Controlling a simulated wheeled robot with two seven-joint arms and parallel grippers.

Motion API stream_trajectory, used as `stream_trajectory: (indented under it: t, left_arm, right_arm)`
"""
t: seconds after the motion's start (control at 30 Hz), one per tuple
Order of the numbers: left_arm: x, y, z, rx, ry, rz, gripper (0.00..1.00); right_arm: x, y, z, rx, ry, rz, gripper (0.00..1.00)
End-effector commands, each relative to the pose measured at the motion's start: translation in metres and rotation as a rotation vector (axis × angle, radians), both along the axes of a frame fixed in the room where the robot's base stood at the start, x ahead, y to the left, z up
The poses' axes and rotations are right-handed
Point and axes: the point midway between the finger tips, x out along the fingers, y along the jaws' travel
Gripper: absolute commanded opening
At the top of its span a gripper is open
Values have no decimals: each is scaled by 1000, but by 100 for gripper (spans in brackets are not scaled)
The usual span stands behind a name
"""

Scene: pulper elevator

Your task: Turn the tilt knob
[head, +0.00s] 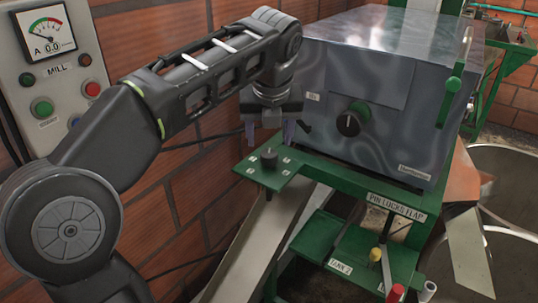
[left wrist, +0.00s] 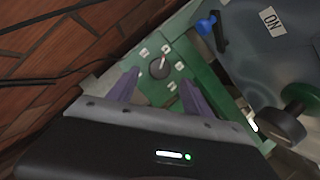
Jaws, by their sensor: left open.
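A small dark knob (head: 268,157) stands on a green plate (head: 285,180) with several small white labels around it. In the left wrist view the knob (left wrist: 158,68) carries a light pointer line and lies between and just beyond the fingertips. I cannot read its labels, so I cannot tell for sure that it is the tilt knob. My left gripper (head: 269,133) is open above the plate, its purple fingers apart and no contact visible. A larger black and green knob (head: 350,122) is on the front of the grey metal box, right of the gripper. My right gripper is not in view.
The grey metal box (head: 385,60) stands close right of the gripper, with a green handle (head: 449,95) on its side. A blue-tipped lever (left wrist: 206,25) is near the knob. A MILL control panel (head: 50,65) and brick wall are left. Coloured-tip levers (head: 376,254) stand below.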

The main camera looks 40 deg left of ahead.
Motion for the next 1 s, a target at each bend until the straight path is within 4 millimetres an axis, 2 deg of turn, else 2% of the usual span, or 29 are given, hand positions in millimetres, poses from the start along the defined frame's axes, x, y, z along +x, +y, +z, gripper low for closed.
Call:
stream_trajectory:
  t: [0.03,0.2,0.27,0.43,0.7,1.0]
  left_arm:
    - [2,2,-15,0,1,0,58]
    - [10,8,-37,-1,1,2,58]
    - [12,10,-39,0,4,2,58]
    - [16,13,-51,-1,2,1,58]
    - [16,13,-52,-1,1,1,58]
    - [16,13,-52,-1,1,1,35]
  right_arm:
    - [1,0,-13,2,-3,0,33]
    - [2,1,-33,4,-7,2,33]
    - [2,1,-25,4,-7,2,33]
    - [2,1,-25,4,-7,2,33]
    - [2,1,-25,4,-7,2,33]
    - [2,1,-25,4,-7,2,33]
